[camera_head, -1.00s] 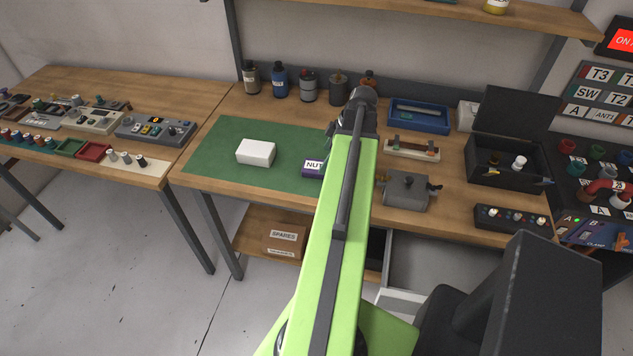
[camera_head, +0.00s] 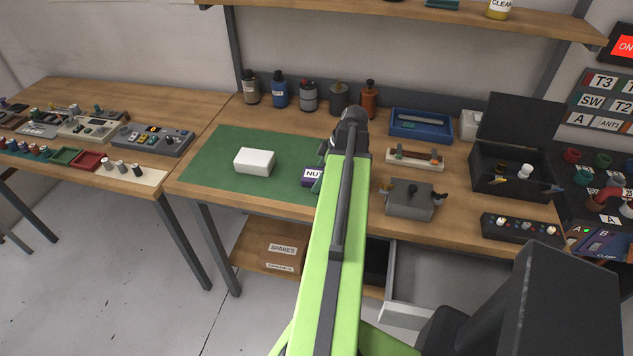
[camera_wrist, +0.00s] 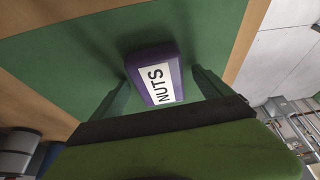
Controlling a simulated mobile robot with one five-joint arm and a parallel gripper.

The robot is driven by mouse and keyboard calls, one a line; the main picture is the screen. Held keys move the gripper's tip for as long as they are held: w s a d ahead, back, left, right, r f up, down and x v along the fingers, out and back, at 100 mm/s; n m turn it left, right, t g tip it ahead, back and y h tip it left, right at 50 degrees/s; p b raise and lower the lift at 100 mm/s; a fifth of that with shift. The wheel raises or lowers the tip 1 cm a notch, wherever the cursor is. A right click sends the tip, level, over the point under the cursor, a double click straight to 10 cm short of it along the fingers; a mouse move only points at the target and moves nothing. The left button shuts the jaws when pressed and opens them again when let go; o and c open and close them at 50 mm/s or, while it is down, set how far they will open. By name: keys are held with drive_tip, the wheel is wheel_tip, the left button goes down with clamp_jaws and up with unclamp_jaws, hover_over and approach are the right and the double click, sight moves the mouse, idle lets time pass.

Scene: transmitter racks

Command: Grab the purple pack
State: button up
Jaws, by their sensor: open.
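The purple pack (camera_head: 311,177) with a white "NUTS" label lies on the green mat (camera_head: 213,152), near its right side. In the head view my arm hides part of it. In the wrist view the purple pack (camera_wrist: 156,74) lies ahead of and between the two fingers of my gripper (camera_wrist: 160,88). The fingers are apart, one on each side of the pack, with green mat showing between them and it. My gripper is open and holds nothing. In the head view its fingers are mostly hidden by the arm.
A white box (camera_head: 254,161) lies on the mat left of the pack. A grey box (camera_head: 408,198) stands right of my arm. Several bottles (camera_head: 279,90) line the bench's back. A blue tray (camera_head: 421,126) and an open black case (camera_head: 512,175) stand further right.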

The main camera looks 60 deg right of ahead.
drive_tip(key=shift+f, duration=0.2)
drive_tip(key=c, duration=1.6)
drive_tip(key=shift+c, duration=0.2)
drive_tip(key=shift+r, duration=0.15)
drive_tip(key=r+p, duration=0.5)
drive_tip(key=shift+s+d+r+p, duration=0.15)
drive_tip(key=shift+d+r+p, duration=0.15)
drive_tip(key=shift+d, duration=0.1)
drive_tip(key=s+d+r+p, duration=0.5)
drive_tip(key=d+r+p, duration=0.1)
drive_tip(key=d, duration=0.3)
drive_tip(key=shift+d, duration=0.3)
